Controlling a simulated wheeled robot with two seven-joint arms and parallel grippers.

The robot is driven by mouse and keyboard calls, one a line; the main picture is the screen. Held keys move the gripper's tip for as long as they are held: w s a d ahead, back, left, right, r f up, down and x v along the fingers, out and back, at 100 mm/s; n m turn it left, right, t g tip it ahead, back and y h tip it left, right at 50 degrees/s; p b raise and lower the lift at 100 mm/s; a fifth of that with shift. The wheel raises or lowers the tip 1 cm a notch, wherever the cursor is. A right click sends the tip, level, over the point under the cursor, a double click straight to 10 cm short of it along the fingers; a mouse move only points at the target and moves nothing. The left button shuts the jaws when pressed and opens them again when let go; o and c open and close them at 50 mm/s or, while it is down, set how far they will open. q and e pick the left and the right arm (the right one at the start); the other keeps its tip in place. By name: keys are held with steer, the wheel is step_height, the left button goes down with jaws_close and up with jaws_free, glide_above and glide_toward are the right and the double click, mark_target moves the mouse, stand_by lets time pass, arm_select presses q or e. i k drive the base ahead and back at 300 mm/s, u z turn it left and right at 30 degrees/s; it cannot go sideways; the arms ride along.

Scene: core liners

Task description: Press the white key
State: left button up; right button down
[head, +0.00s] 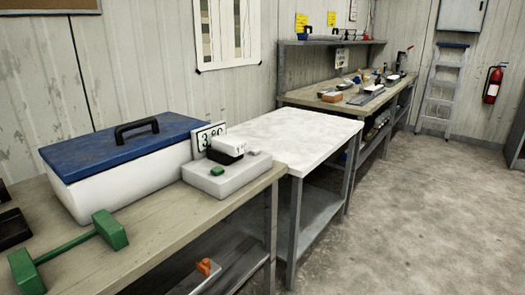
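A low pale grey box (236,176) sits at the right end of the near wooden bench. On its top are a small green key (217,171), a small whitish key (253,152) and a larger black-and-white block (228,147) with a mark like "1". Which of the whitish parts is the white key is too small to tell for sure. A white sign (207,137) reading about "3.80" stands behind the box. Neither of my grippers is in view, and nothing touches the box.
A white cooler with a blue lid (125,145) stands left of the box. A green dumbbell-shaped thing (70,245) lies at the bench front. A bare white table (290,135) adjoins on the right; a cluttered bench (345,95) is beyond. The concrete floor (430,200) at right is clear.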

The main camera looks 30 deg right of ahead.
mark_target(254, 151)
steer(key=z, duration=1)
steer(key=i, duration=0.6)
steer(key=u, duration=1)
